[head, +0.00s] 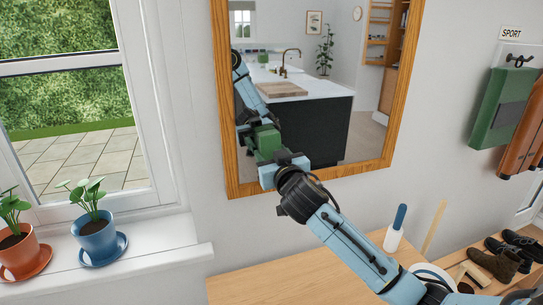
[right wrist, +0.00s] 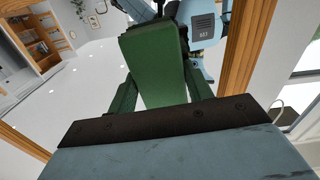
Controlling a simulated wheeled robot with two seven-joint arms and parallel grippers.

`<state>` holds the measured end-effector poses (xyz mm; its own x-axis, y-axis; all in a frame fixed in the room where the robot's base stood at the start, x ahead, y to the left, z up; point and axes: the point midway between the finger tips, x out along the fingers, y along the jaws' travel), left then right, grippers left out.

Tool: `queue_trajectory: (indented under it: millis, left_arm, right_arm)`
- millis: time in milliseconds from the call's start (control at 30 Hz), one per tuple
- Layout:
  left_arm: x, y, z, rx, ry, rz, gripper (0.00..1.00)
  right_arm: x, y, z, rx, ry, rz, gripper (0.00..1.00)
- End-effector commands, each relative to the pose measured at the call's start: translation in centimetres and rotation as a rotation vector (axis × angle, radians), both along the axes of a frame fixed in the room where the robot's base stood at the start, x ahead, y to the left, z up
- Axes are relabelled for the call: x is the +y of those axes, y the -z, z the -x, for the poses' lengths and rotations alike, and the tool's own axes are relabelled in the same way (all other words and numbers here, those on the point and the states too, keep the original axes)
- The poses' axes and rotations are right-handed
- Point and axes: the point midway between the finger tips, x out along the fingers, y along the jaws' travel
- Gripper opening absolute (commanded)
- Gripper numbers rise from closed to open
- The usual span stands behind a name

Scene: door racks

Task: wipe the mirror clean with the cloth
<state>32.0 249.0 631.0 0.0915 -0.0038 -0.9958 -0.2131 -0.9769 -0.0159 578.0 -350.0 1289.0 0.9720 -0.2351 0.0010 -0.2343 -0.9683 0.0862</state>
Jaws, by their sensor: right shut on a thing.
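The mirror (head: 325,140) hangs on the wall in a wooden frame, at the middle of the head view. Its glass reflects a kitchen and my own arm. My right gripper (head: 272,153) is at the lower left part of the glass, shut on the green cloth (head: 266,139). The cloth is at or very near the glass; I cannot tell whether it touches. In the right wrist view the cloth (right wrist: 155,62) sits ahead of the gripper (right wrist: 160,95), with the mirror close behind it. I cannot make out marks on the glass. My left gripper is not in view.
Left of the mirror are a window and a sill with a blue-potted plant (head: 95,238) and an orange-potted plant (head: 22,255). A green bag (head: 503,108) hangs at right.

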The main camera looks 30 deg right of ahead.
Motion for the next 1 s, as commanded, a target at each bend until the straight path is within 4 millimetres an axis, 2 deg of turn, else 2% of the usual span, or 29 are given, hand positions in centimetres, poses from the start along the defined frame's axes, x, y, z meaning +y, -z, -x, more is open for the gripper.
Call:
queue_trajectory:
  millis: [400,533,667,1000]
  left_arm:
    - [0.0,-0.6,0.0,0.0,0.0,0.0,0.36]
    - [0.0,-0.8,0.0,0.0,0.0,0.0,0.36]
    - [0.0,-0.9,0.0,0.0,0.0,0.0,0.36]
    - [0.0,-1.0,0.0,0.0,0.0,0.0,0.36]
  right_arm:
    - [-3.3,0.0,1.0,0.001,0.0,0.002,0.32]
    - [-3.7,0.0,1.0,0.001,0.001,-0.001,0.32]
    - [-3.5,-0.1,0.7,-0.001,-0.001,0.0,0.32]
    - [-0.7,0.0,-0.2,-0.002,-0.003,-0.004,0.32]
